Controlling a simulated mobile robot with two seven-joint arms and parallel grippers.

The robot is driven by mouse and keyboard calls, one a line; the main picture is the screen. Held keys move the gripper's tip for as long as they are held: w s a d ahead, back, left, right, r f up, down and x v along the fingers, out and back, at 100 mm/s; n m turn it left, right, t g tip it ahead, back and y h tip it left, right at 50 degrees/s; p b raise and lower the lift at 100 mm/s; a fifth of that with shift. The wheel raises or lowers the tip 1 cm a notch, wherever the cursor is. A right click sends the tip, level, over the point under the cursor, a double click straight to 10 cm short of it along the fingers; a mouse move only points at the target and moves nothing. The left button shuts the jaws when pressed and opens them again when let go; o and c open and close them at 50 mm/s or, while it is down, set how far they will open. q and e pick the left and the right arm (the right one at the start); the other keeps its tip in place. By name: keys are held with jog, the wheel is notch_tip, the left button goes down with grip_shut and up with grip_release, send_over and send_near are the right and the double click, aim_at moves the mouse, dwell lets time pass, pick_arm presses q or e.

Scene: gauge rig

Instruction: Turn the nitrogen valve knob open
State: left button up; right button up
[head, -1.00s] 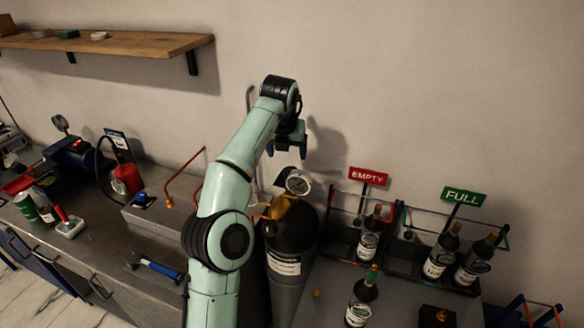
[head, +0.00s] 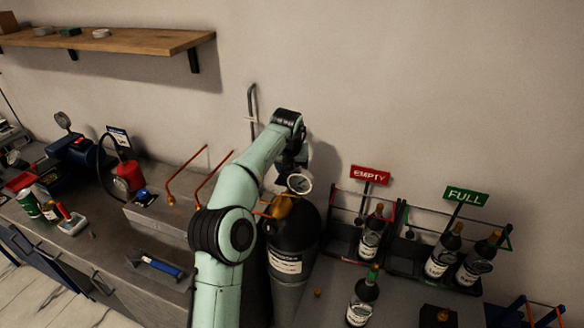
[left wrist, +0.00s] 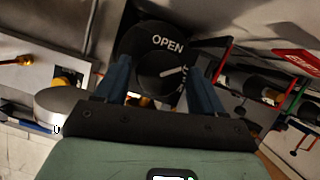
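The nitrogen cylinder (head: 287,290) is grey with a black shoulder and a white label, standing at the counter right of my left arm. A round gauge (head: 299,184) and brass fitting sit on its top. In the left wrist view the black valve knob (left wrist: 160,74) has a white pointer line and sits before a black dial (left wrist: 140,40) marked OPEN. The pointer lies to the right of that word. My left gripper (left wrist: 163,82) is open, one blue finger on each side of the knob. In the head view the knob is hidden by my arm. My right gripper is not in view.
Racks with red EMPTY (head: 370,175) and green FULL (head: 465,196) signs hold bottles to the right. A loose bottle (head: 362,300) stands in front. Copper pipes (head: 186,172) rise left of my arm.

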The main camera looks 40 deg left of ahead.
pick_arm(q)
jog(key=c, duration=0.7)
jog(key=shift+n, duration=0.3)
jog(key=n, duration=0.1)
jog(key=n+g+y, duration=0.1)
jog(key=n, duration=0.1)
jog(key=shift+w+d+n, duration=0.15)
jog(key=shift+n, duration=0.15)
jog(key=n+g+y, duration=0.1)
jog(key=n, duration=0.3)
jog(key=shift+n+g, duration=0.4)
jog(key=shift+n, duration=0.1)
jog(key=shift+r, duration=0.1)
jog(key=o, duration=1.1)
jog(key=shift+c, duration=0.2)
